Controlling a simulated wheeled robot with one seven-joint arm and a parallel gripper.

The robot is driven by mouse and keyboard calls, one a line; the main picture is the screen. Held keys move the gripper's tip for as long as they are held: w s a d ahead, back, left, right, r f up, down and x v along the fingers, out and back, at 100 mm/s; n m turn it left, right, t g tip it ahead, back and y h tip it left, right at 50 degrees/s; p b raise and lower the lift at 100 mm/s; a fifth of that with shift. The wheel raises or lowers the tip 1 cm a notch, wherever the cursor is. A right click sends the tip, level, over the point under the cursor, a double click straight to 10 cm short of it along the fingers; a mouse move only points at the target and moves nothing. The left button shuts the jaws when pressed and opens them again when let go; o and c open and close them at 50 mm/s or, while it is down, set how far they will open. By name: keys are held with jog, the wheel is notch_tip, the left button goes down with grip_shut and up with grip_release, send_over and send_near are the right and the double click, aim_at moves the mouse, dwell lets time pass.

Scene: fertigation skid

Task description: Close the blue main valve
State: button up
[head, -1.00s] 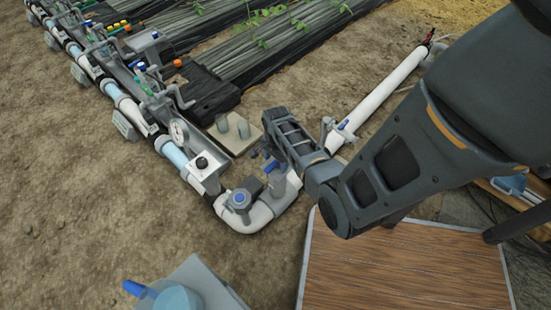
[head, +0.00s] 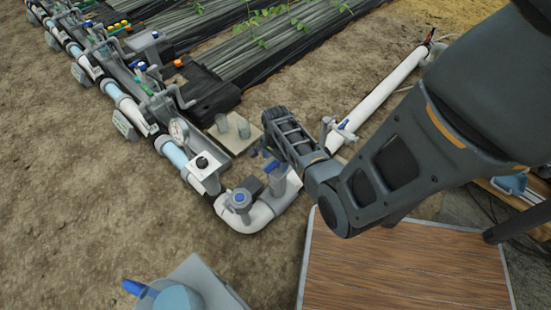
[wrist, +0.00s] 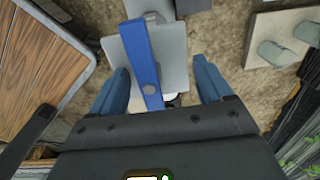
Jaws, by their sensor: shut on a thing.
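The blue main valve has a flat blue lever (wrist: 142,62) on a grey body; the lever runs lengthwise between my fingers in the wrist view. In the head view a small part of the blue lever (head: 271,166) shows under my gripper, at the pipe's corner section. My gripper (wrist: 160,85) is shut on the lever, with one blue finger on each side. The exact contact is hard to see. In the head view my gripper (head: 268,150) reaches down from the right, and its wrist covers part of the valve.
A grey fitting with a round blue-centred cap (head: 240,198) stands left of the valve. A pressure gauge (head: 179,131) and a white pipe line lie farther left. A pad with grey cylinders (head: 234,134) is behind. A wooden-topped table (head: 400,270) is in front, right.

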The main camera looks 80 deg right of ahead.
jog(key=shift+o, duration=0.6)
jog(key=s+f, duration=0.1)
jog(key=s+a+f, duration=0.1)
jog(key=f, duration=0.1)
jog(key=s+f, duration=0.1)
jog(key=shift+a+f, duration=0.2)
jog(key=shift+a, duration=0.45)
jog(key=shift+r, duration=0.2)
jog(key=shift+c, duration=0.4)
jog(key=r+p, duration=0.5)
jog(key=d+r+p, duration=0.1)
jog(key=r+p, duration=0.1)
jog(key=shift+d+r+p, duration=0.1)
jog(key=shift+r+p, duration=0.05)
jog(key=shift+p, duration=0.25)
jog(key=shift+c, duration=0.7)
jog(key=shift+w+r+p, duration=0.1)
jog(key=shift+r+p, duration=0.2)
jog(key=shift+w, duration=0.1)
jog(key=shift+w, duration=0.15)
jog(key=shift+a, duration=0.25)
